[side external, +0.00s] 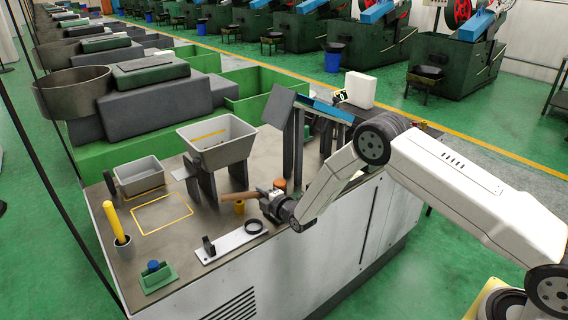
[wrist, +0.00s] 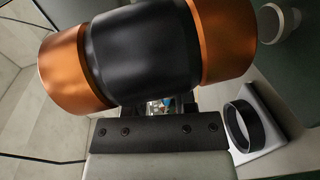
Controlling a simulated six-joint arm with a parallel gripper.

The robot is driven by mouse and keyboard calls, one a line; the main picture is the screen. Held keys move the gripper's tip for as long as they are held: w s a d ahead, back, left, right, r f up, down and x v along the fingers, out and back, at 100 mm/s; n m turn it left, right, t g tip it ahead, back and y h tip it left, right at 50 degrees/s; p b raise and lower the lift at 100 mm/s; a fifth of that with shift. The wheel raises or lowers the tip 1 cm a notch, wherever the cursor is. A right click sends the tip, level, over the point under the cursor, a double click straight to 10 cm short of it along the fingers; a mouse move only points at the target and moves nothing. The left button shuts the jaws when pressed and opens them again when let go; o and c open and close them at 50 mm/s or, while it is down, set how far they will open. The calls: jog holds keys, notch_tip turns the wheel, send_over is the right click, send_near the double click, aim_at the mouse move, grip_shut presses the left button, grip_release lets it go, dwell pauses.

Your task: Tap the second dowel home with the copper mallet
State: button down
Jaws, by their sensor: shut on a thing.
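My gripper (side external: 270,203) is at the front edge of the bench and shut on the copper mallet. In the wrist view the mallet head fills the upper middle, with a black centre (wrist: 140,50) and copper ends at left and right. The jaws' grip is mostly hidden behind the head. I cannot make out the second dowel for certain in either view.
A white plate (side external: 225,246) with a black ring (side external: 256,226) lies close to my gripper; the ring also shows in the wrist view (wrist: 240,126). A grey hopper (side external: 215,140), grey bin (side external: 138,176), yellow-handled cup (side external: 118,226) and green block (side external: 158,279) stand to the left.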

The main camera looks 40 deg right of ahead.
jog(key=shift+f, duration=0.75)
jog(key=shift+r, duration=2.55)
